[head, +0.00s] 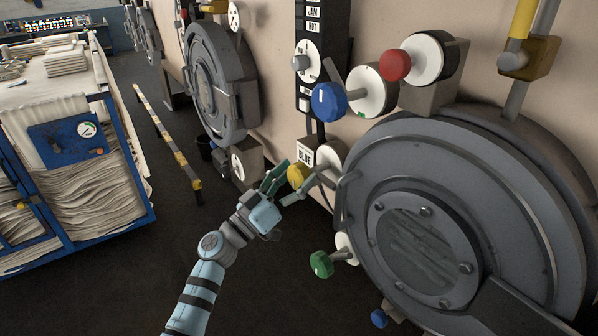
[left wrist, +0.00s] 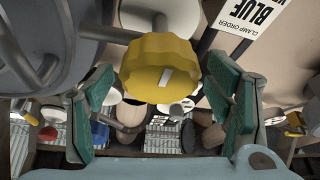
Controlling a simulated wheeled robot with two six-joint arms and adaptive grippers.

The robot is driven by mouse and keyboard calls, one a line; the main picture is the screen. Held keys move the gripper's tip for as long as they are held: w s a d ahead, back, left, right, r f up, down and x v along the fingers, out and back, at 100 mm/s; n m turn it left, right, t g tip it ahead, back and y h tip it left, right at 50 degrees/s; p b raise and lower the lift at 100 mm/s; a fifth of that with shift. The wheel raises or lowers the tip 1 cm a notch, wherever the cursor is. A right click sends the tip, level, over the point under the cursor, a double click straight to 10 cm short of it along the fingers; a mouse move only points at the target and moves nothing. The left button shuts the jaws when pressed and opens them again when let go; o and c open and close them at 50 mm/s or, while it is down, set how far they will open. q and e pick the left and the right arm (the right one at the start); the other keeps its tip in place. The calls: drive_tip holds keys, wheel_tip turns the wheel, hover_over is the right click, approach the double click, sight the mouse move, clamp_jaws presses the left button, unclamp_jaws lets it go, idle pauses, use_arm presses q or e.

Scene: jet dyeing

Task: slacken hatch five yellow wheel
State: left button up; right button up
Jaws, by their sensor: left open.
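The yellow wheel (head: 298,176) is a small lobed knob on a stem at the left side of the large round hatch (head: 420,245). In the left wrist view the yellow wheel (left wrist: 160,68) is large and central, with a white mark on its face. My left gripper (head: 287,182) is open at the yellow wheel, with one finger on either side. In the left wrist view the green finger pads of my left gripper (left wrist: 163,112) stand apart from the wheel, with gaps on both sides. My right gripper is not in view.
A blue knob (head: 329,101), a red knob (head: 396,65) and a green knob (head: 321,264) stick out around the hatch. A sign reading BLUE (head: 306,155) hangs just above the yellow wheel. A blue cart (head: 75,150) with folded cloth stands left; dark floor lies between.

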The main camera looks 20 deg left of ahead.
use_arm(q)
drive_tip(key=shift+w+d+r, duration=0.15)
drive_tip(key=shift+w+r, duration=0.05)
drive_tip(key=shift+w, duration=0.1)
drive_tip(key=c, duration=1.2)
